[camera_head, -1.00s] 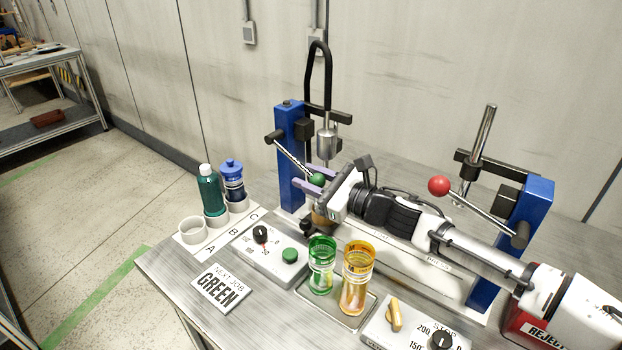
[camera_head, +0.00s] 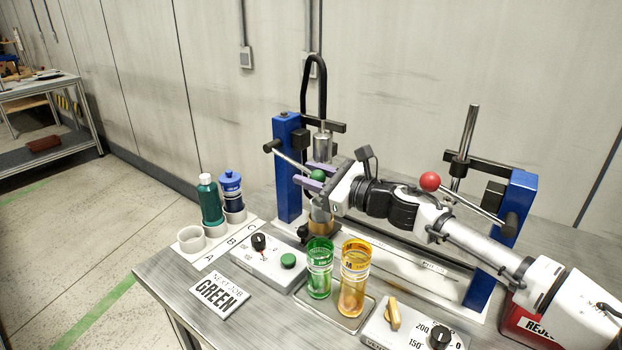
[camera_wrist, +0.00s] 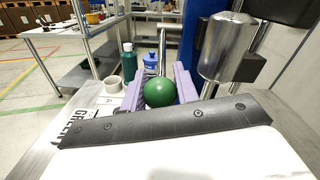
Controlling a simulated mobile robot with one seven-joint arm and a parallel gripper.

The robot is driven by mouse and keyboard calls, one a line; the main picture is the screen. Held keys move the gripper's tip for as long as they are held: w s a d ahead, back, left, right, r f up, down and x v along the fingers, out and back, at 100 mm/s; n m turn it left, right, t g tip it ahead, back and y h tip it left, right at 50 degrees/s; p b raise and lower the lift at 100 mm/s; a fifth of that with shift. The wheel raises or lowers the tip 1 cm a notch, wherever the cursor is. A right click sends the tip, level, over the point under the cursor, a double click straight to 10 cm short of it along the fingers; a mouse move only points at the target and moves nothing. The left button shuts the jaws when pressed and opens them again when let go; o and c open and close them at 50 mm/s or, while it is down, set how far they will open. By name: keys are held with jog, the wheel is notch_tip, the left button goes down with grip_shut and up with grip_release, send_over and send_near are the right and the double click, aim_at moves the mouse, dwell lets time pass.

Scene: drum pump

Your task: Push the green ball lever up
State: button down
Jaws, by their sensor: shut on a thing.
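The green ball (camera_head: 318,175) is the knob at the end of a metal lever (camera_head: 290,159) that pivots on the left blue post (camera_head: 287,168). The lever slopes down slightly from the pivot to the ball. My gripper (camera_head: 318,174) has its purple fingers around the ball and is shut on it. In the wrist view the green ball (camera_wrist: 159,92) sits between the two purple fingers, with the lever rod rising behind it. A metal cylinder hangs from a black hose (camera_head: 324,138) beside the lever. My arm hides part of the stand's middle.
A red ball lever (camera_head: 430,181) is on the right post. A green cup (camera_head: 319,268) and an amber cup (camera_head: 355,277) stand on a tray in front. Two control boxes, a "GREEN" card (camera_head: 219,292) and bottles (camera_head: 209,201) occupy the bench's front and left.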

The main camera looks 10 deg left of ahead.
jog(key=c, duration=1.1)
grip_release()
jog(key=shift+r, duration=0.1)
jog(key=shift+o, duration=0.2)
jog(key=shift+d, duration=0.15)
jog(key=b+v, duration=0.2)
jog(key=v, duration=0.4)
jog(key=shift+s+d, duration=0.25)
jog(key=shift+d, duration=0.35)
